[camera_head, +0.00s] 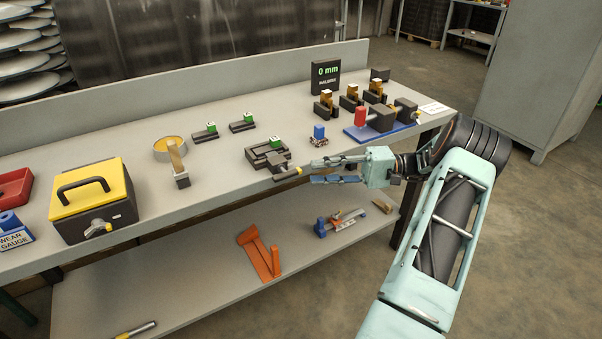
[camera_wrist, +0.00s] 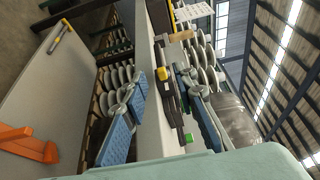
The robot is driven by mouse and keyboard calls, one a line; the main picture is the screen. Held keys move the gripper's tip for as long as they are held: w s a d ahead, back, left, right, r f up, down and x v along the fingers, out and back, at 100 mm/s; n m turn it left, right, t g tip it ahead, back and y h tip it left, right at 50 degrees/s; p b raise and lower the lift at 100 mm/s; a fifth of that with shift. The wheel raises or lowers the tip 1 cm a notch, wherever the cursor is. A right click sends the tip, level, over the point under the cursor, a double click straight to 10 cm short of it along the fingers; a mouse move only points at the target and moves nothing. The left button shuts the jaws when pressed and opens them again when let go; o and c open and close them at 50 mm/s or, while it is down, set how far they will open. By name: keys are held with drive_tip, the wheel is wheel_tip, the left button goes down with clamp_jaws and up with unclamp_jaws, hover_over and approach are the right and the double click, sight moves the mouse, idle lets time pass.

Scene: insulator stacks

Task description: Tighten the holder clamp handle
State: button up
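The holder (camera_head: 268,153) is a dark block with a green-marked piece, near the bench's front edge in the head view. Its clamp handle (camera_head: 284,174) is a dark bar with a yellow tip, pointing right toward my gripper. My gripper (camera_head: 313,171) is open, with its two fingers level and just right of the yellow tip. In the wrist view my gripper (camera_wrist: 160,82) has blue-padded fingers spread wide. The handle's yellow tip (camera_wrist: 162,74) shows between them, with no visible contact. I cannot tell how tight the clamp is.
A small blue-topped piece (camera_head: 319,131) stands just behind my gripper. A blue-based fixture (camera_head: 380,131) with a red part and a "0 mm" display (camera_head: 325,75) are farther back right. A yellow-lidded box (camera_head: 92,187) is left. The lower shelf holds an orange bracket (camera_head: 260,252).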

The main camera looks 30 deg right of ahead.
drive_tip(key=shift+v, duration=1.95)
drive_tip(key=shift+a, duration=0.1)
